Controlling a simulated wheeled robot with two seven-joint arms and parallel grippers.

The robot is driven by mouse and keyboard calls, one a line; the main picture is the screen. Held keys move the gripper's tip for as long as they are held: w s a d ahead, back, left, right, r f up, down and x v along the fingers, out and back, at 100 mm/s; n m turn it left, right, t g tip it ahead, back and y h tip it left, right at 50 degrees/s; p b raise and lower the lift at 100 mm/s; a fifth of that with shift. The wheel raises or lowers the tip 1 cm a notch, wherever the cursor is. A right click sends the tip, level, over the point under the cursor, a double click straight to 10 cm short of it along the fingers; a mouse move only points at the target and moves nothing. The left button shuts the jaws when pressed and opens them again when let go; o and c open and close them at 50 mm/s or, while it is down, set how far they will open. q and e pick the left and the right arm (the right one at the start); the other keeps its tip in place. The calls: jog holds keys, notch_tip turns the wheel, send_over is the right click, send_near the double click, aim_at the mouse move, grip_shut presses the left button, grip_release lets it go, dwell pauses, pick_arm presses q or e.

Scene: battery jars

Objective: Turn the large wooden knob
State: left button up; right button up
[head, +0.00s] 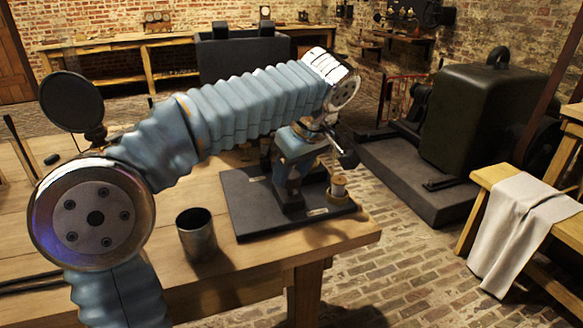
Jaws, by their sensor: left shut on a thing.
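My left arm reaches in from the left over the workbench, and its hand points down over a dark base plate (240,205) with an apparatus on it. My right gripper is not in view.
A dark metal cup (197,236) stands on the wooden bench (260,270), left of the plate. A round dark disc on a stand (72,102) is behind my arm. A cloth (522,225) hangs over a bench at right. Brick floor is free between the benches.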

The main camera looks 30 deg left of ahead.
pick_arm(q)
jog(key=n+g, duration=0.1)
jog(key=n, duration=0.1)
jog(key=n+g, duration=0.1)
jog(key=n, duration=0.2)
jog(key=shift+w+n, duration=0.15)
jog(key=shift+n, duration=0.15)
jog(key=n+g, duration=0.1)
jog(key=n, duration=0.3)
jog(key=shift+w+n+g, duration=0.1)
jog(key=shift+n+g, duration=0.3)
jog(key=o, duration=1)
jog(key=shift+o, duration=0.3)
